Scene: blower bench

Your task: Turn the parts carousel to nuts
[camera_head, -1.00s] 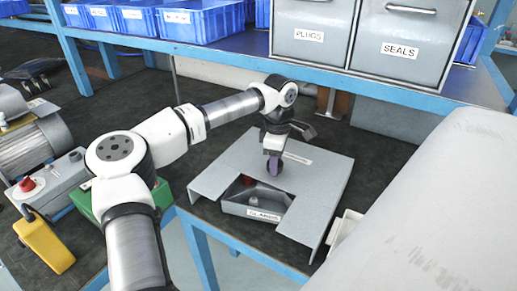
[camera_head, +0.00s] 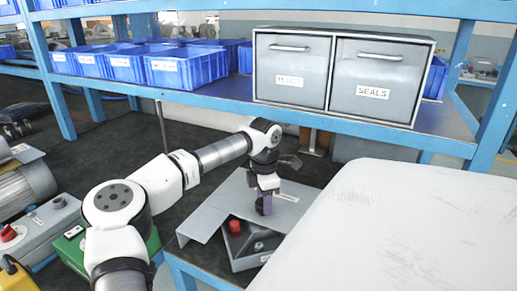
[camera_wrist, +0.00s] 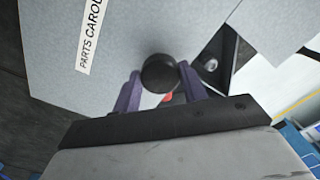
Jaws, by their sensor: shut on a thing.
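The parts carousel is under a grey cover plate (camera_head: 215,218) on the bench, and a printed strip reading "PARTS CAROU…" (camera_wrist: 90,35) shows in the wrist view. My gripper (camera_head: 264,205) is over the plate, pointing down, with purple fingers. In the wrist view its fingers (camera_wrist: 160,90) are shut on a round black knob (camera_wrist: 158,72). Through the plate's front cutout a grey compartment (camera_head: 248,252) shows, with a red part (camera_head: 234,226) at its left edge and a small grey piece inside. The compartment's front label is too blurred to read.
A shelf above holds blue bins (camera_head: 185,68) and two grey drawers, the right one marked SEALS (camera_head: 372,80). A large pale body (camera_head: 380,230) fills the lower right. A motor (camera_head: 25,183) and a box with a red button (camera_head: 40,235) stand at the left.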

